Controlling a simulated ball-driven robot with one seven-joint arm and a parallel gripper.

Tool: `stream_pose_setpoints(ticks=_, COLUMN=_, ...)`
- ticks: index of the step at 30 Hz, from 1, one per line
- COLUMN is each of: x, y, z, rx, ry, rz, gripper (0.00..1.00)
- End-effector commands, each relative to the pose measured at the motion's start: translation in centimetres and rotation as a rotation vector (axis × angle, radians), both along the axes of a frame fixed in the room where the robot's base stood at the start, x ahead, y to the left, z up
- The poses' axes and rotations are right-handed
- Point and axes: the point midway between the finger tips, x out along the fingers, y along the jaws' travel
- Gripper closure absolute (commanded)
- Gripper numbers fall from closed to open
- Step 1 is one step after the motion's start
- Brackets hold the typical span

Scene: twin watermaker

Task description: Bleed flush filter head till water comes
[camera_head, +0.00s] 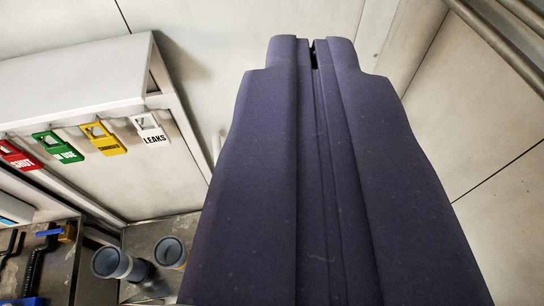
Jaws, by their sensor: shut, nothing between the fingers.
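My gripper (312,48) fills the middle of the view, its two dark purple fingers shut against each other with nothing between them. Its tips point up the picture toward a plain pale wall panel. I cannot make out a flush filter head or its bleed for certain. No running water shows. Whatever lies directly behind the fingers is hidden.
A pale cabinet (75,75) at the left carries red (18,157), green (57,147), yellow (103,138) and white "LEAKS" (150,128) tags. Below are grey pipe ends (112,262) and a blue-handled valve (48,232). Metal pipes (500,40) run at upper right.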

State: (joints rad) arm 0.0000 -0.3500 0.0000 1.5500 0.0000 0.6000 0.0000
Motion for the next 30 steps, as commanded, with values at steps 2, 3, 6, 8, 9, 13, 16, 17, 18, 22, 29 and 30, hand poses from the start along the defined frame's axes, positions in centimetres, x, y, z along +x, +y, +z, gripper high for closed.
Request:
stream_pose_setpoints(ticks=2, x=0.0, y=0.0, z=0.0, rx=0.000, ry=0.000, rz=0.000, gripper=1.00)
stream_pose_setpoints(ticks=3, x=0.0, y=0.0, z=0.0, rx=0.000, ry=0.000, rz=0.000, gripper=1.00)
stream_pose_setpoints(ticks=6, x=0.0, y=0.0, z=0.0, rx=0.000, ry=0.000, rz=0.000, gripper=1.00)
stream_pose_setpoints(ticks=8, x=0.0, y=0.0, z=0.0, rx=0.000, ry=0.000, rz=0.000, gripper=1.00)
stream_pose_setpoints(ticks=9, x=0.0, y=0.0, z=0.0, rx=0.000, ry=0.000, rz=0.000, gripper=1.00)
stream_pose_setpoints(ticks=13, x=0.0, y=0.0, z=0.0, rx=0.000, ry=0.000, rz=0.000, gripper=1.00)
stream_pose_setpoints(ticks=16, x=0.0, y=0.0, z=0.0, rx=0.000, ry=0.000, rz=0.000, gripper=1.00)
stream_pose_setpoints(ticks=17, x=0.0, y=0.0, z=0.0, rx=0.000, ry=0.000, rz=0.000, gripper=1.00)
stream_pose_setpoints(ticks=18, x=0.0, y=0.0, z=0.0, rx=0.000, ry=0.000, rz=0.000, gripper=1.00)
stream_pose_setpoints(ticks=22, x=0.0, y=0.0, z=0.0, rx=0.000, ry=0.000, rz=0.000, gripper=1.00)
stream_pose_setpoints(ticks=29, x=0.6, y=0.0, z=-0.5, rx=-0.011, ry=0.007, rz=0.007, gripper=1.00)
stream_pose_setpoints(ticks=30, x=1.1, y=0.1, z=-0.9, rx=-0.019, ry=0.013, rz=0.013, gripper=1.00)
